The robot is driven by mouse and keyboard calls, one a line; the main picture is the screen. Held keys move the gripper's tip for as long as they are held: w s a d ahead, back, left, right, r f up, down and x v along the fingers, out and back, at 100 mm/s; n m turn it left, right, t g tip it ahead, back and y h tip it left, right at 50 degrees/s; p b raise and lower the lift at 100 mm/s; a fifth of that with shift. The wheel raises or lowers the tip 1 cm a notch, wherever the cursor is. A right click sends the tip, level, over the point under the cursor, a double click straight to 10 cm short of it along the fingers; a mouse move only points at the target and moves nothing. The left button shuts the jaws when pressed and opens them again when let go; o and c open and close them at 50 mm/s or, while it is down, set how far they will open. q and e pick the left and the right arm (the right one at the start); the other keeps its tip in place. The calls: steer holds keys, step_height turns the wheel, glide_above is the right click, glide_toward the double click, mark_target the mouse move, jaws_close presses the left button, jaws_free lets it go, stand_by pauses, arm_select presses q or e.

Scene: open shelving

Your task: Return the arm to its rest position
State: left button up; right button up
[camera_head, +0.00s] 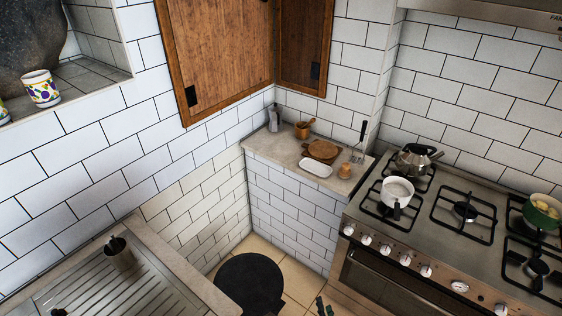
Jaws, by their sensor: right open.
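My right gripper (324,308) shows only as small dark fingertips at the bottom edge of the head view, right of the middle. It is open, with nothing visible between the tips. It is over the floor in front of the stove, apart from the counter and the stove. The rest of my right arm is outside the picture.
A round black top (248,284) stands low left of the gripper. The stove (425,222) at right holds a white pan (397,190), a kettle (415,160) and a green pot (542,212).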

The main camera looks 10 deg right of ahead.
steer(key=s+f+n+g+y, duration=0.1)
steer(key=s+f+n+g, duration=0.2)
steer(key=s+f, duration=0.4)
steer(key=s+f+n+g+y, duration=0.1)
steer(key=s+f+n+g, duration=0.2)
steer(key=s+f, duration=0.5)
steer(key=s+f+n+g, duration=0.3)
steer(key=s+f, duration=0.5)
steer(key=s, duration=1.2)
steer(key=shift+d+f+n+y, duration=0.2)
steer(key=shift+n+y, duration=0.2)
steer(key=shift+n, duration=0.3)
steer(key=s+d+f+n+g, duration=0.1)
steer(key=s, duration=0.4)
steer(key=s+d+n+g, duration=0.1)
steer(key=s, duration=0.5)
steer(key=s+d+f+n+g, duration=0.1)
steer(key=s+g, duration=0.1)
steer(key=s, duration=0.3)
steer(key=shift+s+f+h, duration=0.15)
steer(key=shift+f+h, duration=0.15)
steer(key=shift+h, duration=0.1)
steer(key=shift+c, duration=0.4)
